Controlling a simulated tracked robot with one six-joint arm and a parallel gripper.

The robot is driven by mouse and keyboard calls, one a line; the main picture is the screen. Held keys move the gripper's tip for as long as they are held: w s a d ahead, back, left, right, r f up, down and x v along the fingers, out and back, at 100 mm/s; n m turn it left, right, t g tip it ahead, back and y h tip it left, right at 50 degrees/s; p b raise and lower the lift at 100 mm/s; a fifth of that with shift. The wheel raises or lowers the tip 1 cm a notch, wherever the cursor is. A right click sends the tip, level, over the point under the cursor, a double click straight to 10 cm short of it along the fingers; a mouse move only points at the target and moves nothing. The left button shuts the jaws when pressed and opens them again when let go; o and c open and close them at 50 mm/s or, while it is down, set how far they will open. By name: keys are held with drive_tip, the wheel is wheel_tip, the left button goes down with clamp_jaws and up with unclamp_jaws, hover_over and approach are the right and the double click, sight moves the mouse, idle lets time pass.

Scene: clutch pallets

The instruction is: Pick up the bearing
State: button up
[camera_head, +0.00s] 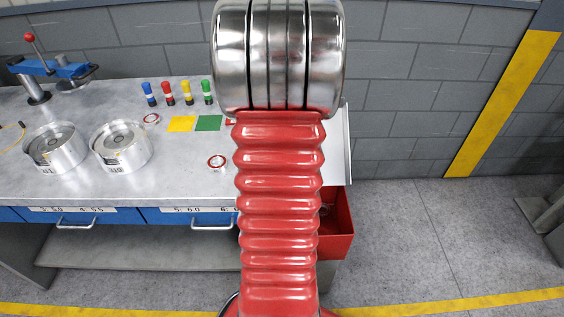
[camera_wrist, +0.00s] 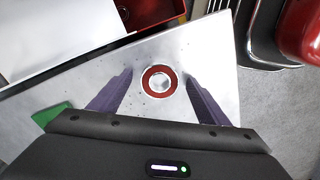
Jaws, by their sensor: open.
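In the wrist view, a bearing (camera_wrist: 147,80), a red ring with a bright metal centre, lies flat on the grey metal tabletop. My gripper (camera_wrist: 158,75) is open, with its two dark fingers apart on the left and right of the bearing in the picture. I cannot tell how high the fingers are above the table. In the head view, my arm hides the gripper. Similar red-rimmed rings lie on the bench there: one near the front (camera_head: 217,162) and one farther back (camera_head: 152,119). A third red edge shows beside my arm.
The bench (camera_head: 190,182) carries two metal cylinders (camera_head: 55,148), coloured posts (camera_head: 187,92), yellow and green squares (camera_head: 208,123) and a blue press (camera_head: 55,70). A red bin (camera_head: 337,228) hangs at the bench's right end. Clear floor lies right of it.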

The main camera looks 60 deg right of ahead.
drive_tip(key=shift+c, duration=0.2)
drive_tip(key=c, duration=1.3)
drive_tip(key=shift+r, duration=0.1)
wheel_tip(320, 180, up, 10)
drive_tip(key=shift+s, duration=0.15)
idle(0.5)
